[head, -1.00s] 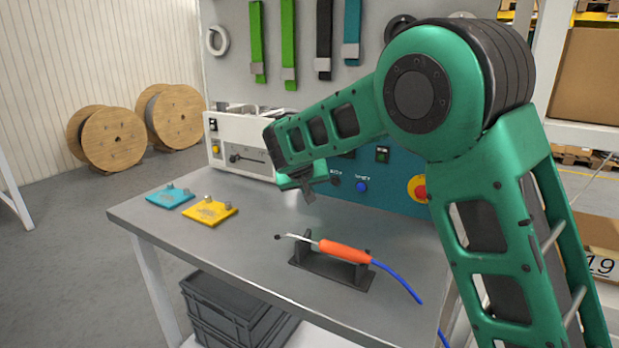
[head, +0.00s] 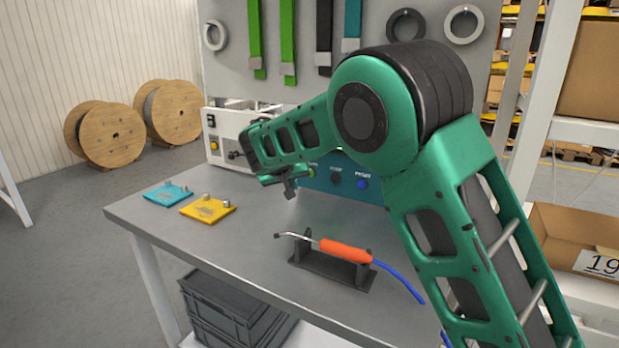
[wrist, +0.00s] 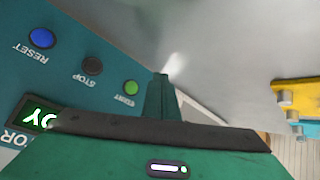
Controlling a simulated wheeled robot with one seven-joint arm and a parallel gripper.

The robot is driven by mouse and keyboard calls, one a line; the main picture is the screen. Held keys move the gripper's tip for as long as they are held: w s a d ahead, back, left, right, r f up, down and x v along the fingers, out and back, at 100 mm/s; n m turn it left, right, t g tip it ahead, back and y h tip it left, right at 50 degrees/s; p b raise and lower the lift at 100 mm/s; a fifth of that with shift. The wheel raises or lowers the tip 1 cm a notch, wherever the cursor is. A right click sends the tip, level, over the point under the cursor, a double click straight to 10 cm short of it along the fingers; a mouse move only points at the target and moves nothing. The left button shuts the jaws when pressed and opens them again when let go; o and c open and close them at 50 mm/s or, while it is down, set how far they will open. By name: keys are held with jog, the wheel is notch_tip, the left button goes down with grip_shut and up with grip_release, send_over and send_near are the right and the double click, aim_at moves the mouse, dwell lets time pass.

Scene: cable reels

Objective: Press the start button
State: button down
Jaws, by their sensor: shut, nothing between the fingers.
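The green start button (head: 312,173) is on the teal control panel (head: 318,185) at the back of the bench. It also shows in the wrist view (wrist: 131,87), with its label upside down. The black stop button (head: 335,178) and the blue reset button (head: 362,184) are to its right in the head view. My gripper (head: 290,191) is shut and empty. It is left of and slightly below the start button in the head view. In the wrist view its fingertips (wrist: 162,76) are close beside the button; I cannot see any contact.
An orange-handled tool (head: 345,250) lies on a black stand in front, with a blue cable. Blue (head: 167,194) and yellow (head: 208,209) plates lie at the left. A white machine (head: 226,137) stands behind my gripper. The bench (head: 235,250) between is clear.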

jog(key=shift+w+d, duration=0.65)
jog(key=shift+w, duration=0.3)
jog(key=shift+w+d, duration=0.65)
jog(key=shift+w, duration=0.35)
jog(key=shift+w+d, duration=0.65)
jog(key=shift+w, duration=0.3)
jog(key=shift+w+d+r, duration=0.1)
jog(key=shift+w+d, duration=0.4)
jog(key=shift+w, duration=0.15)
dwell(0.7)
dwell(0.3)
jog(key=shift+s+a, duration=0.45)
jog(key=shift+s, duration=0.25)
jog(key=shift+a, duration=0.1)
jog(key=shift+s+a, duration=0.45)
jog(key=shift+s, duration=0.25)
jog(key=shift+s+a, duration=0.4)
jog(key=shift+s, duration=0.3)
jog(key=shift+s+a, duration=0.45)
jog(key=shift+s, duration=0.25)
